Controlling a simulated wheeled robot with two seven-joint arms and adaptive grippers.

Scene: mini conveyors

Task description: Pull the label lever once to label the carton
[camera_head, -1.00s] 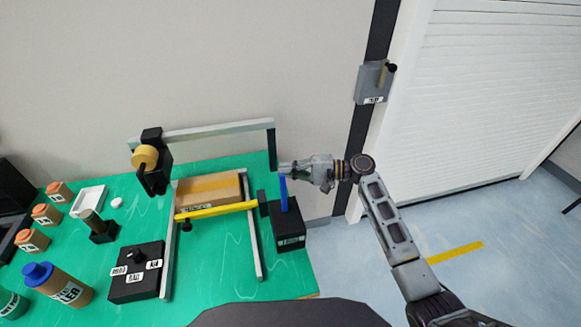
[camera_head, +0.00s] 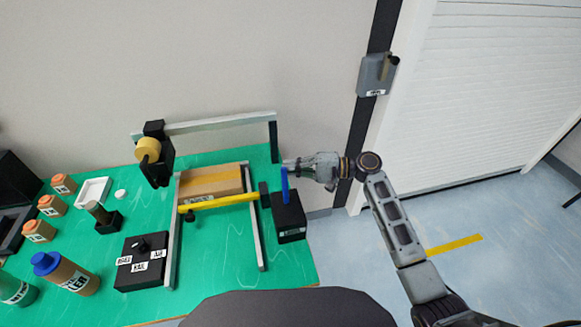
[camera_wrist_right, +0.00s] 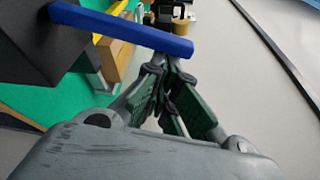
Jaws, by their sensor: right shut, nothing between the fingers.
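The label lever is a blue bar (camera_head: 285,184) standing up from a black box (camera_head: 290,216) at the table's right edge. The carton (camera_head: 213,183), brown with a tan tape strip, lies between the rails behind a yellow bar. My right gripper (camera_head: 291,163) is shut and empty, at the lever's upper end in the head view. In the right wrist view, the blue lever (camera_wrist_right: 120,30) crosses just beyond the closed green-padded fingertips (camera_wrist_right: 168,65); whether they touch it I cannot tell. My left gripper is not in view.
A yellow bar (camera_head: 220,201) crosses the rails. A black labelled box with a knob (camera_head: 140,262), bottles (camera_head: 65,272) and small orange-brown blocks (camera_head: 52,205) stand to the left on the green table. A grey wall box (camera_head: 376,75) hangs beyond. Floor to the right is clear.

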